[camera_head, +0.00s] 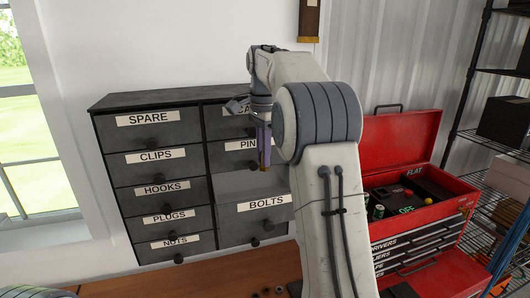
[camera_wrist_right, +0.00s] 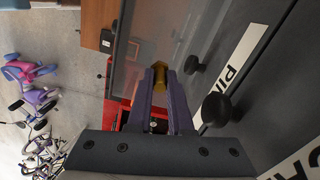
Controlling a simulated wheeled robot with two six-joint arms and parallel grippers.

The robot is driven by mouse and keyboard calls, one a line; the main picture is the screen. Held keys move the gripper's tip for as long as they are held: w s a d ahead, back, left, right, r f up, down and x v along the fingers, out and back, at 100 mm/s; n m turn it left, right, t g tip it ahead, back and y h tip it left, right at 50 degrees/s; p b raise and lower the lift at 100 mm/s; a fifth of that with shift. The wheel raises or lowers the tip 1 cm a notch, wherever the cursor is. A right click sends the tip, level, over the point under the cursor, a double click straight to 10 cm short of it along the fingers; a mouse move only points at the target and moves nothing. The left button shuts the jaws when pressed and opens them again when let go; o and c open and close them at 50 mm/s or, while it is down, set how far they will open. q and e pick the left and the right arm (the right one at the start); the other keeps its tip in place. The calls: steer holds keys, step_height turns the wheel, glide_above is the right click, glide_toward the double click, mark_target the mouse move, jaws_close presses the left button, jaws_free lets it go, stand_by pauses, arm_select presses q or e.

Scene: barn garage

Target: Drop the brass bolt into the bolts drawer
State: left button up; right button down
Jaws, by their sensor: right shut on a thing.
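The brass bolt (camera_wrist_right: 160,75) shows in the right wrist view between the fingertips of my right gripper (camera_wrist_right: 158,88), which is shut on it. In the head view my right gripper (camera_head: 264,160) points down in front of the cabinet's right column, above the bolts drawer (camera_head: 248,220). The bolts drawer, labelled BOLTS, is pulled out and its grey inside shows above its front. The bolt is too small to make out in the head view. My arm hides part of the drawer's right side. My left gripper is not in view.
The dark cabinet (camera_head: 119,147) has labelled, shut drawers with round knobs. A PIN-labelled drawer front (camera_head: 226,148) is close beside my right gripper. A red toolbox (camera_head: 393,140) stands open at right. Small parts lie on the wooden bench (camera_head: 190,283). A window is at left.

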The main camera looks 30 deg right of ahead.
steer(key=c, duration=0.7)
jaws_free()
steer(key=shift+c, duration=0.2)
steer(key=shift+r, duration=0.1)
step_height(320, 180, up, 5)
steer(key=shift+r, duration=1.2)
